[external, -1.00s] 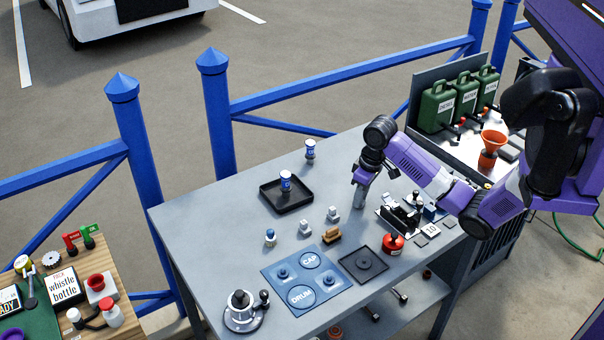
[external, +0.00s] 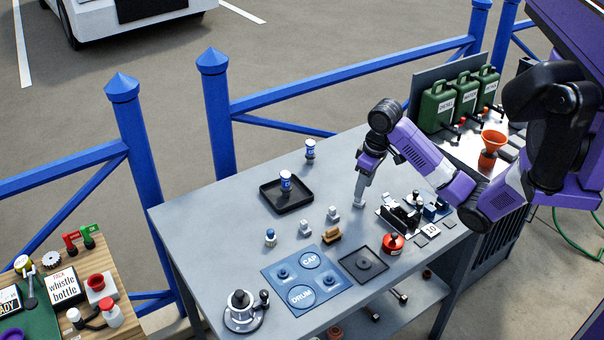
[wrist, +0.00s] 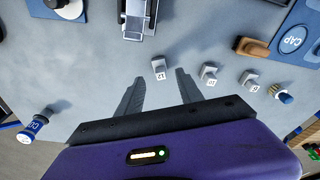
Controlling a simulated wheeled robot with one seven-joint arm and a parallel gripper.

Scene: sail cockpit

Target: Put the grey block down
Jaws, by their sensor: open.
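A small grey block (wrist: 158,68) with a number on its top stands on the grey table in the wrist view. It lies between and just beyond the fingertips of my gripper (wrist: 160,76), which is open with a gap on both sides of the block. In the external view my gripper (external: 359,204) points down over the table, right of the other small blocks. There I cannot tell the block from the pale fingertips. Two similar grey blocks, one (wrist: 208,72) and another (wrist: 250,82), stand to the right in the wrist view.
A black tray (external: 272,200) holding a blue-labelled can lies left of my gripper. A black and white fixture (external: 398,216) and a red round pot (external: 393,244) stand to the right. A blue mat (external: 275,262) and a dark square tray (external: 350,257) lie nearer the front.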

